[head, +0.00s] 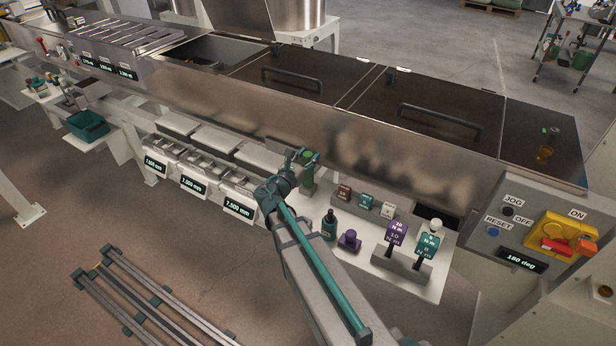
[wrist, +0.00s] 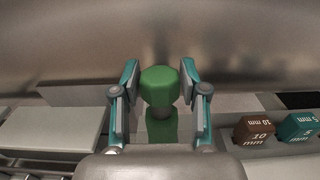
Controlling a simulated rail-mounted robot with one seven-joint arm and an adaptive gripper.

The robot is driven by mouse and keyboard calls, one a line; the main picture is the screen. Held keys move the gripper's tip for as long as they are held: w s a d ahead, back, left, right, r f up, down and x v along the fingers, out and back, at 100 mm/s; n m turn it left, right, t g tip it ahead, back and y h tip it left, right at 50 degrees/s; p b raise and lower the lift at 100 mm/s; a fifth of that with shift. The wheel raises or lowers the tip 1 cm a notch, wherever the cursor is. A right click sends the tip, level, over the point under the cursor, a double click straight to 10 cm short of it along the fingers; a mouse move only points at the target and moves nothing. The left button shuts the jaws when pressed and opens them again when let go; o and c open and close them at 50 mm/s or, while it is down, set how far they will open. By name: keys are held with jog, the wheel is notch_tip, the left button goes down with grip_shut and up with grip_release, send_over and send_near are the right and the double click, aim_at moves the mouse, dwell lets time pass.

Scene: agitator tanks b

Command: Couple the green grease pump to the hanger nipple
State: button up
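The green grease pump (head: 308,171) stands upright at the back of the white shelf, close to the steel trough wall. In the wrist view its wide green head (wrist: 160,84) and narrower neck sit between my fingers. My gripper (head: 303,158) is at the pump, with one teal-padded finger on each side of the head. In the wrist view my gripper (wrist: 160,82) is open, with a narrow gap visible at the left finger; contact at the right finger is unclear. The pump's lower part is partly hidden by my gripper. I cannot make out the hanger nipple.
Brown, teal and white blocks (head: 366,201) stand right of the pump. A dark green bottle (head: 329,224), a purple knob (head: 349,239) and two torque tools (head: 396,238) (head: 428,243) stand nearer the front. The trough wall (head: 380,165) closes off the back.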

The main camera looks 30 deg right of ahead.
grip_shut()
jog(key=shift+r, duration=0.2)
jog(key=shift+r+b, duration=0.4)
jog(key=shift+r, duration=0.45)
jog(key=s+a+r+b, duration=0.2)
jog(key=s+a+r, duration=0.3)
jog(key=a+r, duration=0.6)
jog(key=shift+a, duration=1.1)
jog(key=shift+c, duration=1.3)
grip_release()
grip_shut()
